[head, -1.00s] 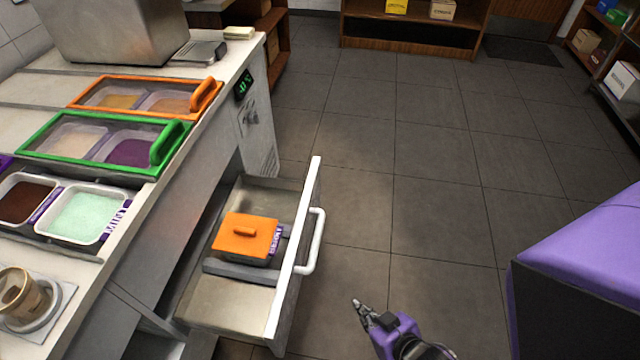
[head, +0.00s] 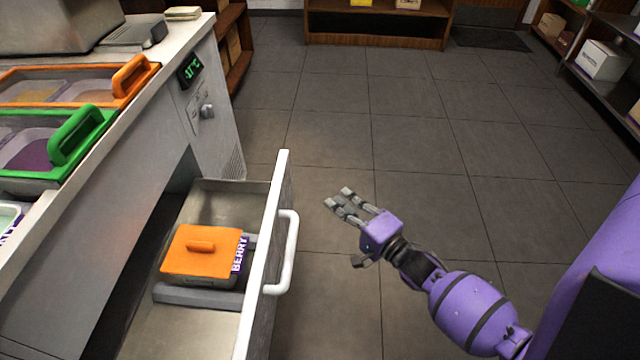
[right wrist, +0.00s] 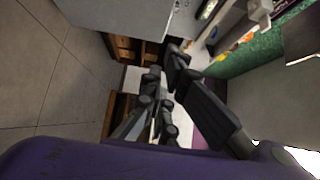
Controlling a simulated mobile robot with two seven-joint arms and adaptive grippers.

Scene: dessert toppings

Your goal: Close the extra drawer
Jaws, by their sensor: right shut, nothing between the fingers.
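The extra drawer stands open under the counter in the head view, its white front panel (head: 262,262) facing right. A white bar handle (head: 291,252) sits on the front's outer face. Inside the drawer is a container with an orange lid (head: 200,250) and a purple "BERRY" label. My right gripper (head: 339,199) is to the right of the handle, apart from it. Its fingers are shut, with nothing between them, and point left toward the drawer side. The fingers also show in the right wrist view (right wrist: 165,85). My left gripper is not in view.
The counter with green-framed (head: 75,138) and orange-framed (head: 130,78) topping lids runs along the left. Open tiled floor (head: 420,130) lies right of the drawer. Shelves with boxes (head: 603,60) stand at the far right, and a wooden shelf (head: 375,28) at the back.

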